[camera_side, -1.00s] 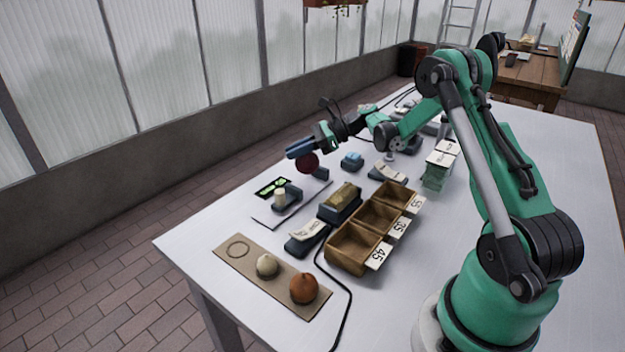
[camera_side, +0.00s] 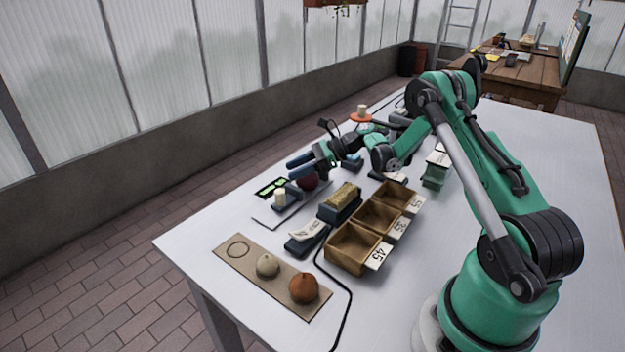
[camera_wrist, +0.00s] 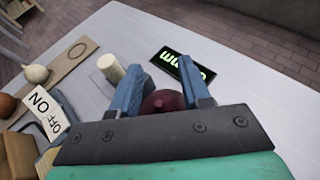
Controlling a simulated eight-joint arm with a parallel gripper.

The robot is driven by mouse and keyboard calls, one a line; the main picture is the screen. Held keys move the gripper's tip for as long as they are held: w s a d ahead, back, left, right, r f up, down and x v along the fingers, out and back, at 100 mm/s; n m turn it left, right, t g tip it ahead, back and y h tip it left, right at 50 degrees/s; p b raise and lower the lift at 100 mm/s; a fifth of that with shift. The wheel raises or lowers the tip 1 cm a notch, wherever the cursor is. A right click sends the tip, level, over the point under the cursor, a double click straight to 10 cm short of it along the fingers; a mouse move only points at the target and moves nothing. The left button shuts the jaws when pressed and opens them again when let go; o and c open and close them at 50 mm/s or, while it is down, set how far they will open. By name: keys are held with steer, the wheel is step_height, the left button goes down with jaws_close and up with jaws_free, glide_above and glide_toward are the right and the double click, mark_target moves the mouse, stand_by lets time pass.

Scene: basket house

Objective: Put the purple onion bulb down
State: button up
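The purple onion bulb (camera_side: 308,183) is dark purple and round. It hangs beneath the blue fingers of my gripper (camera_side: 297,167), close to the white table top, right of a small dark device. In the wrist view the onion (camera_wrist: 163,103) sits between both fingers of my gripper (camera_wrist: 160,67), which look closed against its sides. I cannot tell whether its underside touches anything. A brown board (camera_side: 232,262) at the table's front left has an empty ring outline, a pale onion (camera_side: 267,265) and an orange-brown onion (camera_side: 304,288).
An ON/OFF card (camera_side: 306,231) and wooden bins (camera_side: 346,264) with number cards stand to the right. A black cable (camera_side: 349,312) runs along the table. The left table edge is clear.

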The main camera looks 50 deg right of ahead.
steer(key=shift+s+d+r, duration=0.1)
steer(key=shift+r, duration=0.1)
steer(key=v, duration=1.1)
steer(key=w+a+r+n+g+h, duration=0.1)
steer(key=a+r+n+g+h, duration=0.3)
steer(key=a+n, duration=0.6)
steer(key=s+a+n+t+h, duration=0.1)
steer(key=s+a+n+h, duration=0.2)
steer(key=a+n, duration=0.3)
steer(key=s+a+r+n+t+h, duration=0.1)
steer(key=s+a+n+h, duration=0.2)
steer(key=s+a+n, duration=0.3)
steer(key=n, duration=0.4)
steer(key=shift+a+r+n, duration=0.2)
steer(key=shift+r+n, duration=0.05)
steer(key=shift+n, duration=0.05)
